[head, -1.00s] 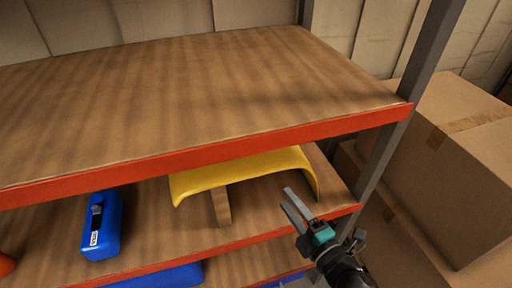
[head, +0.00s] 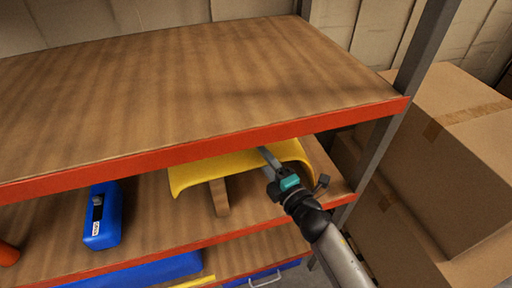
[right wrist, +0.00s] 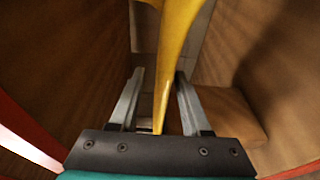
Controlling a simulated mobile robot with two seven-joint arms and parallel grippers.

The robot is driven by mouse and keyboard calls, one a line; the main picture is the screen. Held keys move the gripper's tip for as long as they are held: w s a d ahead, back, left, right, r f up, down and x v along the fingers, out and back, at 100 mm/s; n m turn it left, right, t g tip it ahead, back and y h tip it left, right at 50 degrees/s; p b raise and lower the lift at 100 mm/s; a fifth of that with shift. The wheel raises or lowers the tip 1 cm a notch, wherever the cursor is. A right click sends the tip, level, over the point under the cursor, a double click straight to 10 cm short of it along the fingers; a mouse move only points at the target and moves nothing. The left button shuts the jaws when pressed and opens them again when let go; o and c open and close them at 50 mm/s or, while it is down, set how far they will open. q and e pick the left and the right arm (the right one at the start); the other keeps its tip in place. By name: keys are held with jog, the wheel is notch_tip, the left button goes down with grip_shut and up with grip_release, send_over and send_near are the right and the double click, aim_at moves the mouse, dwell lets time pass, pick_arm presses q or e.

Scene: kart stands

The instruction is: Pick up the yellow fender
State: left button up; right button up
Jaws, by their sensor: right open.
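The yellow fender (head: 228,168) is a curved shell on the middle shelf, resting over a wooden block (head: 219,196). The upper shelf hides its back part in the head view. My right gripper (head: 266,158) is at the fender's right part, under the upper shelf's front edge. In the right wrist view the open fingers (right wrist: 158,100) stand on either side of the yellow fender's edge (right wrist: 172,60), with gaps visible. The wooden block also shows there (right wrist: 228,115). My left gripper is not in view.
The upper shelf (head: 200,85) with its red front rail (head: 210,150) lies close above the fender. A blue case (head: 103,215) lies to the left on the same shelf. A grey post (head: 385,140) and cardboard boxes (head: 450,150) stand at the right.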

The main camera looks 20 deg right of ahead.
aim_at(252, 143)
jog(key=shift+x, duration=2.7)
jog(key=shift+c, duration=0.2)
grip_shut()
jog(key=shift+f, duration=0.1)
